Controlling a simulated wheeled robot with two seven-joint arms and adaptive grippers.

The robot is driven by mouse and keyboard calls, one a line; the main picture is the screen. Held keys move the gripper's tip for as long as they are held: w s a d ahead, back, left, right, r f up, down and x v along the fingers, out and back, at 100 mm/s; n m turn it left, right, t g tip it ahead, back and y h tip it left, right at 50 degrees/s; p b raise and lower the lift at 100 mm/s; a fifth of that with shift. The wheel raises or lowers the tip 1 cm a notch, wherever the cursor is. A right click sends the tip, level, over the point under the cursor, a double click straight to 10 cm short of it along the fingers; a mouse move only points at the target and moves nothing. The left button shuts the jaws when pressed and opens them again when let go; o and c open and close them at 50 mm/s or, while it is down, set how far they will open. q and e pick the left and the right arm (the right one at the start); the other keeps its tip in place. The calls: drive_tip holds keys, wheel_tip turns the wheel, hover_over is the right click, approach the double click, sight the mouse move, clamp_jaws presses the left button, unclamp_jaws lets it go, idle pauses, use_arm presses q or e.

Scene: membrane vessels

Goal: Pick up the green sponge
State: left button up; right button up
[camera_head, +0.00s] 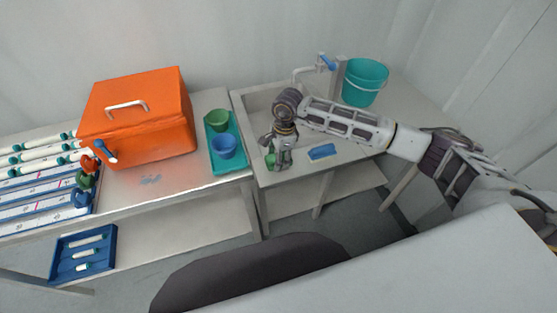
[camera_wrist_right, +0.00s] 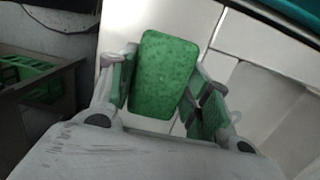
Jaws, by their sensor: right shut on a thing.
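The green sponge (camera_wrist_right: 164,72) fills the space between the two fingers of my right gripper (camera_wrist_right: 165,88) in the right wrist view. The right gripper is shut on it, with a finger pad at each side. In the head view my right gripper (camera_head: 278,163) points down by the front edge of the sink counter, and a small green part of the sponge (camera_head: 270,159) shows at its left. Whether the sponge still touches the counter cannot be told. My left gripper is not in view.
A blue sponge (camera_head: 322,152) lies on the counter right of the gripper. The faucet (camera_head: 312,69) and a teal bucket (camera_head: 364,83) stand behind. To the left are a teal tray (camera_head: 229,165) with green and blue cups and an orange box (camera_head: 137,115).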

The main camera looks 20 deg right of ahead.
drive_tip(key=shift+r, duration=0.3)
drive_tip(key=shift+w+r, duration=0.1)
drive_tip(key=shift+r, duration=0.55)
wheel_tip(320, 180, up, 7)
drive_tip(key=shift+f+b, duration=0.1)
drive_tip(key=shift+b, duration=0.55)
drive_tip(key=shift+r, duration=0.6)
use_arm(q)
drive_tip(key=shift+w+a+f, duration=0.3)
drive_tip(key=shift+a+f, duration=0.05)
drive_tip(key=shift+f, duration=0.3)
use_arm(e)
drive_tip(key=shift+r, duration=0.1)
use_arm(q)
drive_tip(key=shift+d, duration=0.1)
use_arm(e)
drive_tip(key=o, duration=0.3)
drive_tip(key=c, duration=0.4)
